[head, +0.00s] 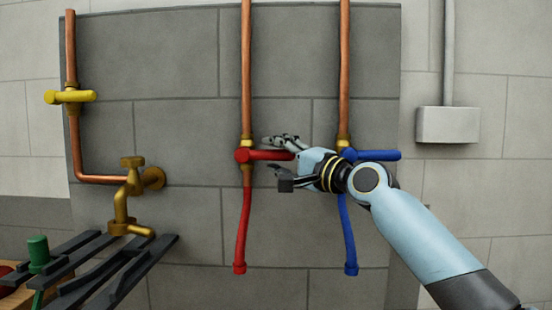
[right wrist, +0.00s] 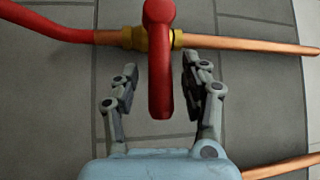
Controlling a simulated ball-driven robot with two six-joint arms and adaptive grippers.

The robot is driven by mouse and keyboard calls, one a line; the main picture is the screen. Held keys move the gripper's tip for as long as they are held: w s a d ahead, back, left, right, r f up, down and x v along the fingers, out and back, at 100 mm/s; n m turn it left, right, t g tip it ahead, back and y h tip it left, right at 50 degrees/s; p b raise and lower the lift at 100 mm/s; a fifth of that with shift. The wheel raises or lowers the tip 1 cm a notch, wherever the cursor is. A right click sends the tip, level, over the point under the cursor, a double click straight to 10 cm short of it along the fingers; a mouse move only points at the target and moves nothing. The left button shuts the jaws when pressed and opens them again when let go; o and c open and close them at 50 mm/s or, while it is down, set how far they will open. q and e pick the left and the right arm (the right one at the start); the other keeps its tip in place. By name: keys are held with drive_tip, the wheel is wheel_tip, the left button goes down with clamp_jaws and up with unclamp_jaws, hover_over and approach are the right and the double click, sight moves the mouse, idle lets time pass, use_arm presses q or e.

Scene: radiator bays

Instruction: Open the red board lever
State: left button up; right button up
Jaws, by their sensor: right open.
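The red lever (head: 268,155) sits on a brass valve on the middle copper pipe, and its handle points right, across the pipe. A red hose (head: 242,230) hangs below it. My right gripper (head: 278,157) is at the free end of the red lever in the head view. In the right wrist view the red lever (right wrist: 160,70) lies between the two open fingers of my right gripper (right wrist: 160,95), with a gap on each side. No finger visibly touches it. My left gripper is not in view.
A blue lever (head: 382,155) with a blue hose (head: 346,235) is on the pipe to the right, partly behind my right arm. A yellow lever (head: 70,97) and a brass tap (head: 128,200) are at left. Dark slats (head: 120,270) stand at lower left. A grey box (head: 447,125) is at right.

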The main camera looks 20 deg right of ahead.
drive_tip(key=shift+w+a, duration=0.1)
drive_tip(key=shift+w, duration=0.15)
clamp_jaws()
idle(0.3)
